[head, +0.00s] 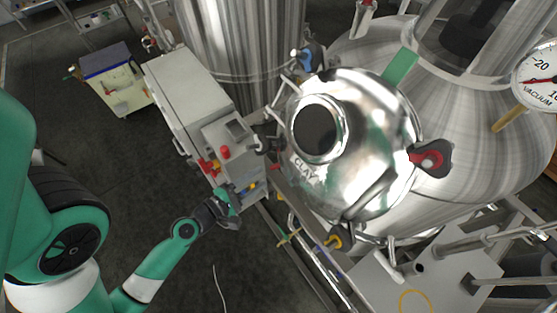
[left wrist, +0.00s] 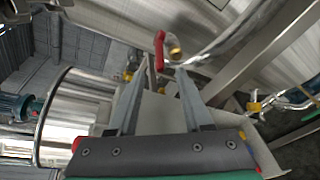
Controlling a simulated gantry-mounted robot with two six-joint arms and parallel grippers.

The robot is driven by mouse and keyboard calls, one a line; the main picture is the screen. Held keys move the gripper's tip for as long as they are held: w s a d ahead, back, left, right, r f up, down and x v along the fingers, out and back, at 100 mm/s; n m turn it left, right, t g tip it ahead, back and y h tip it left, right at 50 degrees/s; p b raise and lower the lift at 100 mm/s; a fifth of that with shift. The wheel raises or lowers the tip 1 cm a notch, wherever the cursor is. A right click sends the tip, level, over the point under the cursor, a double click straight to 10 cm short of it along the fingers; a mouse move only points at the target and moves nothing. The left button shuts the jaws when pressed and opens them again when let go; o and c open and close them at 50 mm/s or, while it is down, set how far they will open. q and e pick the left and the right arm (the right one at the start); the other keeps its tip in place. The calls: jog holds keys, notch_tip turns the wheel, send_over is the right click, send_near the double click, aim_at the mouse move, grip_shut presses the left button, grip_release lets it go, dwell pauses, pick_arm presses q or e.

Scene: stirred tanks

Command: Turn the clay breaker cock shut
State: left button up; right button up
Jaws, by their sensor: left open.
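The clay breaker (head: 365,145) is the shiny steel vessel lettered "CLAY" in the middle of the head view. In the left wrist view a cock with a red lever (left wrist: 159,50) and a brass-coloured body (left wrist: 175,50) sits under a steel edge. The lever stands roughly upright in that picture, just beyond and between my fingertips. My left gripper (left wrist: 160,74) is open with nothing between its fingers. In the head view my left gripper (head: 232,202) is low, left of the clay breaker, beside the grey cabinet. My right gripper is not in view.
The grey cabinet (head: 190,85) with red knobs stands left of the vessel. Pipes and a valve with a yellow collar (head: 335,240) run below the vessel. A large steel tank (head: 480,130) stands at the right. Dark floor at the lower left is mostly clear.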

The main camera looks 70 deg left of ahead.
aim_at(274, 168)
pick_arm(q)
jog(key=p+x, duration=0.2)
jog(key=x, duration=0.5)
jog(key=shift+w+a+r, duration=0.1)
jog(key=shift+w, duration=0.15)
jog(key=shift+w+a+f, duration=0.25)
jog(key=shift+w, duration=0.3)
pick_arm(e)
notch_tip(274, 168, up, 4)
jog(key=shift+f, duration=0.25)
pick_arm(q)
jog(key=shift+c, duration=0.3)
grip_shut()
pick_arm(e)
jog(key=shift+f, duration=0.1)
